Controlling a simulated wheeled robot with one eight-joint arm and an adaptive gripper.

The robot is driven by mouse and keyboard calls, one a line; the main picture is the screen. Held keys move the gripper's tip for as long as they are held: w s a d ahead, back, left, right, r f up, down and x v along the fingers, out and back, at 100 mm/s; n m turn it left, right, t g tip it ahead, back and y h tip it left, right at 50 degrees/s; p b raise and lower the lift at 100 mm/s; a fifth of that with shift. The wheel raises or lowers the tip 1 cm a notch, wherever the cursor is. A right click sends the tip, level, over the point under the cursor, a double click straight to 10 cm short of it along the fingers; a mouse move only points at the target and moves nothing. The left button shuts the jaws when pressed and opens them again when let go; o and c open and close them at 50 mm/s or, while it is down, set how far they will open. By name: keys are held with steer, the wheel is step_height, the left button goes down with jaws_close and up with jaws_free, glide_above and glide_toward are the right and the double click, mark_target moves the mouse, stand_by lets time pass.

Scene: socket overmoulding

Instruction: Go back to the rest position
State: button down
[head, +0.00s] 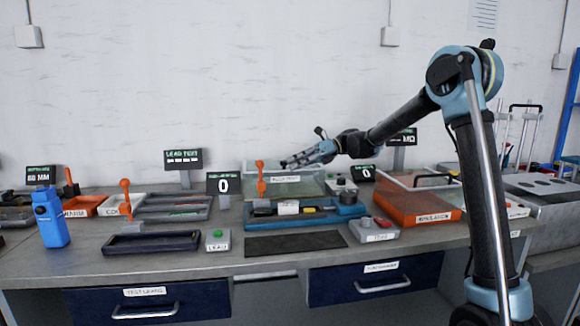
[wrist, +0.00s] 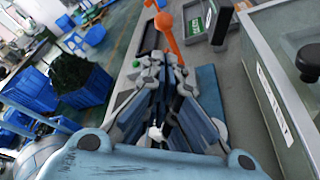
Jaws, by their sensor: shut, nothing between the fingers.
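My gripper (head: 284,163) is raised above the back of the workbench (head: 80,268), in front of the white wall. It points left in the head view and is shut with nothing in it. In the wrist view its closed fingers (wrist: 166,62) fill the middle. My arm reaches over from the right side of the bench. An orange-handled lever (head: 260,178) stands just below and left of the fingertips, and an orange handle also shows past the fingers in the wrist view (wrist: 166,32).
A clear-sided box (head: 300,184) stands below my gripper. An orange tray with a clear cover (head: 415,206) is to its right. A blue bottle (head: 50,218), a dark tray (head: 150,243) and small displays (head: 183,159) stand to the left. A black mat (head: 296,244) lies bare in front.

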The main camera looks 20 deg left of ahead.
stand_by(0.5)
steer(key=s+d+f+n+t+h, duration=0.1)
steer(key=s+d+f+n+t, duration=0.15)
steer(key=d, duration=0.75)
steer(key=s+d+f+n+t+h, duration=0.1)
steer(key=s+d+n+t, duration=0.15)
steer(key=d, duration=0.75)
steer(key=s+d+f+n+t+h, duration=0.1)
steer(key=d+f+n+t, duration=0.2)
steer(key=d, duration=0.8)
steer(key=s+d+f+n+t+h, duration=0.1)
steer(key=s+d+f+n+h, duration=0.1)
steer(key=s+d+f, duration=0.3)
steer(key=s+d+f+n+t+h, duration=0.2)
steer(key=s+d+f+n+h, duration=0.1)
steer(key=d, duration=0.9)
steer(key=s+d+f+n+t+h, duration=0.1)
steer(key=s+d+f+n+h, duration=0.1)
steer(key=s+d+f+n, duration=0.2)
steer(key=s+d+f, duration=0.3)
steer(key=d+f, duration=0.1)
steer(key=d, duration=0.1)
steer(key=shift+t+h, duration=0.3)
steer(key=shift+t, duration=0.1)
